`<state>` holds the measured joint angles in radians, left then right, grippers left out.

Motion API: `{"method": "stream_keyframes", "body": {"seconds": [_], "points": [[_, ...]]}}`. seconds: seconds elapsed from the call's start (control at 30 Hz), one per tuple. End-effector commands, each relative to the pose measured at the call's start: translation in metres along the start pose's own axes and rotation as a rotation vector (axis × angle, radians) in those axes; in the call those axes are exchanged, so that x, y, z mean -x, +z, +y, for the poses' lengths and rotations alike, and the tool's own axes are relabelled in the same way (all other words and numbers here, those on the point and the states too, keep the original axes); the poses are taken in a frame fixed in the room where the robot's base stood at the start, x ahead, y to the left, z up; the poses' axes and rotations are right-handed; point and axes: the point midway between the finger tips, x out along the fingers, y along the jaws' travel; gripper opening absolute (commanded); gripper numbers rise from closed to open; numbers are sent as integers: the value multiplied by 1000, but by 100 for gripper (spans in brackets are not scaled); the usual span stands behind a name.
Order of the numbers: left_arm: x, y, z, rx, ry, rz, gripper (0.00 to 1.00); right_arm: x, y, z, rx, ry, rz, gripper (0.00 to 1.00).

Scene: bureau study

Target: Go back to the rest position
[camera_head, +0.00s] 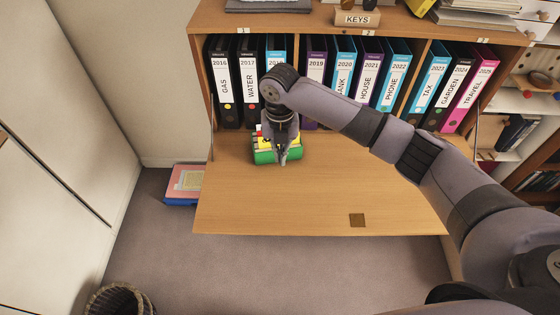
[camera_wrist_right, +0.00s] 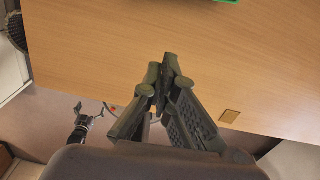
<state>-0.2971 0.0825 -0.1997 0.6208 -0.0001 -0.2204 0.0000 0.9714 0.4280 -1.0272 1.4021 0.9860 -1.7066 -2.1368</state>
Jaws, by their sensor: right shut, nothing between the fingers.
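My right gripper (camera_head: 283,160) points down over the open wooden desk flap (camera_head: 320,205), in front of a small green box (camera_head: 264,157) with yellow and red items in it. The gripper hides part of the box. In the right wrist view the gripper's fingertips (camera_wrist_right: 168,72) are together with nothing between them, over the flap's bare wood (camera_wrist_right: 100,45). What looks like my left gripper (camera_wrist_right: 88,118) shows small at the lower left of that view, below the flap's edge; its fingers are too small to judge. It is not in the head view.
Several binders (camera_head: 316,65) stand on the shelf behind the flap. A keys box (camera_head: 357,17) sits on top. My right arm crosses the flap's right side. A wicker basket (camera_head: 120,298) and a pink-and-blue stack (camera_head: 186,184) are on the floor at left. The flap's front is clear.

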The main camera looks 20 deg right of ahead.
Motion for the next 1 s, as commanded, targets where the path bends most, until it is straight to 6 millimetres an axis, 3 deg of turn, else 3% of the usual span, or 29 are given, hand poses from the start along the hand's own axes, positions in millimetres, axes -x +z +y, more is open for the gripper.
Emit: {"method": "stream_keyframes", "body": {"seconds": [0.27,0.37,0.47,0.6,0.73,0.87,1.0], "points": [[0,3,0,0,0,-4,100,4,-2,1,-7,3,1,0],[-1,3,1,0,1,-4,100,-8,-16,10,-52,23,7,0],[-1,3,1,0,1,-4,100,-28,-44,25,-171,69,17,0],[0,3,2,1,3,-3,100,-53,-94,47,-456,169,44,0],[0,2,4,1,5,-3,100,-66,-134,53,-784,256,81,0],[0,2,4,1,5,-3,100,-72,-167,44,-1155,326,126,0],[0,2,4,1,5,-3,100,-75,-196,16,-1588,374,165,0]]}}
